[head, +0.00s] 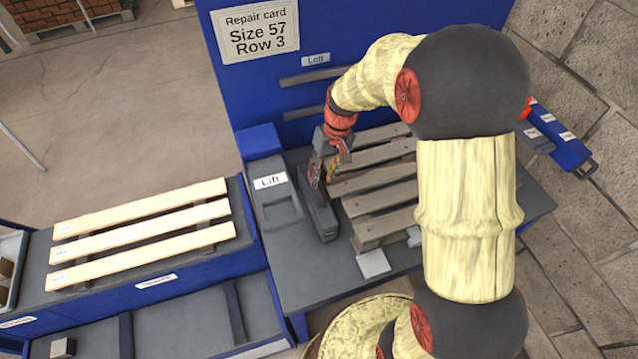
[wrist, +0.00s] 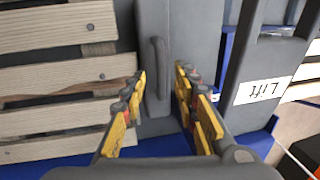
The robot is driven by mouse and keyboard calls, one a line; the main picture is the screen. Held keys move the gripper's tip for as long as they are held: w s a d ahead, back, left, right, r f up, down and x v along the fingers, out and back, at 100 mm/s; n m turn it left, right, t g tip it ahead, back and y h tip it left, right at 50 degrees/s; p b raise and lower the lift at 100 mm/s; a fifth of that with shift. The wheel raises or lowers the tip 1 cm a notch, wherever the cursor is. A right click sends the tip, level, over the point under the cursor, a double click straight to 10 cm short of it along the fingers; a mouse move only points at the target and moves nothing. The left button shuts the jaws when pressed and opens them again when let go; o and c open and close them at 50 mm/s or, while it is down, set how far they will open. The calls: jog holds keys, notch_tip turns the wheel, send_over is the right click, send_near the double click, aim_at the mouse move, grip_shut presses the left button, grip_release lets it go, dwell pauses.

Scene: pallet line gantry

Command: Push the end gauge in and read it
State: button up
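The end gauge appears to be the dark grey block (head: 322,222) beside the left end of the slatted pallet (head: 375,207). In the wrist view it is the grey body (wrist: 185,25) with a raised upright handle (wrist: 157,62). My gripper (head: 332,172) is over this block. In the wrist view my gripper (wrist: 161,76) is open, with one yellow finger on each side of the handle. I cannot tell whether either finger touches it. No gauge reading is legible in either view. The pallet boards (wrist: 60,75) show left of the gauge in the wrist view.
A grey box labelled Lift (head: 270,196) stands left of the gauge. A repair card (head: 254,31) on the blue panel reads Size 57, Row 3. Three pale boards (head: 145,233) lie on the left bench. A small light grey block (head: 373,263) lies before the pallet.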

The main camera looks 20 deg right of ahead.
aim_at(319, 188)
jog(key=shift+s+a+f+b, duration=0.15)
jog(key=shift+a+f, duration=0.1)
jog(key=shift+f, duration=0.8)
jog(key=shift+w+a+f+b, duration=0.1)
jog(key=shift+a+f+b, duration=0.1)
jog(key=shift+f, duration=0.8)
jog(key=c, duration=0.8)
